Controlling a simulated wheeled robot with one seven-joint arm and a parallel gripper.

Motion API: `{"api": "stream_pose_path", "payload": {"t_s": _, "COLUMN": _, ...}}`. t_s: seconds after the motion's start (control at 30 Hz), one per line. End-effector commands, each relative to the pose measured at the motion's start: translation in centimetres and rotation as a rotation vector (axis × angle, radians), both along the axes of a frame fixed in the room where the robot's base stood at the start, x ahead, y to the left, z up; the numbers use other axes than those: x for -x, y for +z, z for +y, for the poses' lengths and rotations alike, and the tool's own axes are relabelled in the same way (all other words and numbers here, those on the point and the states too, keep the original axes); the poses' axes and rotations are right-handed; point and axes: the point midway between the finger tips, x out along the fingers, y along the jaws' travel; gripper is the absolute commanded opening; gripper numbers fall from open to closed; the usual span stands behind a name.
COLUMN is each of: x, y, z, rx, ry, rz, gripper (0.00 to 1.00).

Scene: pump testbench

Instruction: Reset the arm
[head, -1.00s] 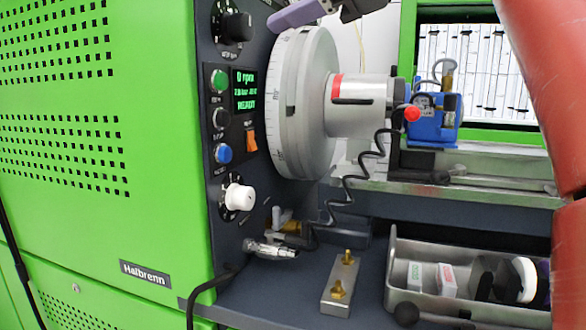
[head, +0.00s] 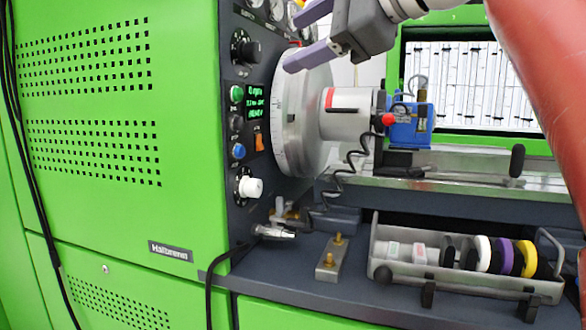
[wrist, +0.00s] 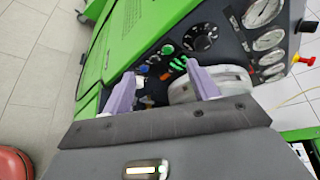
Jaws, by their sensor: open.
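My gripper (head: 310,35) is at the top of the head view, in front of the upper part of the large silver graduated wheel (head: 300,120). Its two purple fingers are spread apart with nothing between them. In the wrist view my gripper (wrist: 163,88) shows both purple fingers open and empty, with the wheel (wrist: 210,85) behind the right finger. The control panel (head: 245,120) with knobs, buttons and a green-lit display stands left of the wheel. Contact between fingers and wheel does not show.
A blue pump unit (head: 410,125) with a red knob sits right of the wheel. Pressure gauges (wrist: 262,12) line the panel top.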

Motion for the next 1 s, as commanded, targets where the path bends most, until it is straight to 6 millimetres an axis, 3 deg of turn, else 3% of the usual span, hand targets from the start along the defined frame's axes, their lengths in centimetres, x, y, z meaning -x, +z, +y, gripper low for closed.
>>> {"api": "stream_pose_path", "payload": {"t_s": 0.27, "x": -1.0, "y": -5.1, "z": -1.8, "rx": 0.177, "ry": -0.039, "rz": -0.042, "gripper": 0.59}}
{"api": "stream_pose_path", "payload": {"t_s": 0.43, "x": -1.1, "y": -11.0, "z": -3.6, "rx": 0.379, "ry": -0.043, "rz": -0.077, "gripper": 0.59}}
{"api": "stream_pose_path", "payload": {"t_s": 0.67, "x": 1.3, "y": -24.4, "z": -7.2, "rx": 0.826, "ry": 0.067, "rz": -0.132, "gripper": 0.59}}
{"api": "stream_pose_path", "payload": {"t_s": 0.9, "x": 6.9, "y": -39.5, "z": -10.9, "rx": 1.291, "ry": 0.366, "rz": -0.184, "gripper": 0.59}}
{"api": "stream_pose_path", "payload": {"t_s": 1.0, "x": 9.3, "y": -44.5, "z": -12.1, "rx": 1.431, "ry": 0.509, "rz": -0.206, "gripper": 0.59}}
